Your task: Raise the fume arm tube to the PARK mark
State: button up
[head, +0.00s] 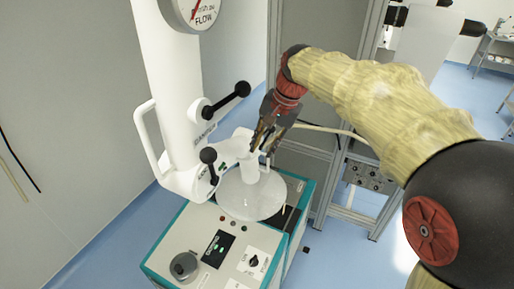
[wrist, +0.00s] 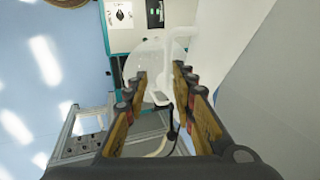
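The white fume arm tube (head: 175,75) stands upright at the left of the head view, with a white side handle (head: 148,140) and black-knobbed levers (head: 228,102) on it. At its lower end is a translucent round hood (head: 250,197), above the teal-edged unit. My gripper (head: 262,151) is open, just above a white stub over the hood, pointing down; contact cannot be told. In the wrist view, the open fingers (wrist: 160,76) frame the hood and a white bent bar (wrist: 168,55), with nothing clearly gripped. I cannot make out a PARK mark; small lettering on the tube is unreadable.
A FLOW gauge (head: 203,10) is partly cut off at the top. The teal and white unit (head: 190,255) has a knob and small display. A metal frame (head: 340,185) with a control panel stands behind right. Blue floor (head: 345,258) is open at the right.

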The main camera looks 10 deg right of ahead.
aim_at(254, 157)
jog(key=shift+w+a+r+p+x, duration=0.1)
jog(key=shift+w+p+x, duration=0.15)
jog(key=shift+x, duration=1)
jog(key=shift+w+a+r+p+x, duration=0.15)
jog(key=shift+p+x, duration=0.2)
jog(key=shift+x, duration=0.95)
jog(key=shift+w+a+f+p+x, duration=0.1)
jog(key=shift+w+p+x, duration=0.15)
jog(key=shift+x, duration=1)
jog(key=shift+r, duration=0.1)
grip_shut()
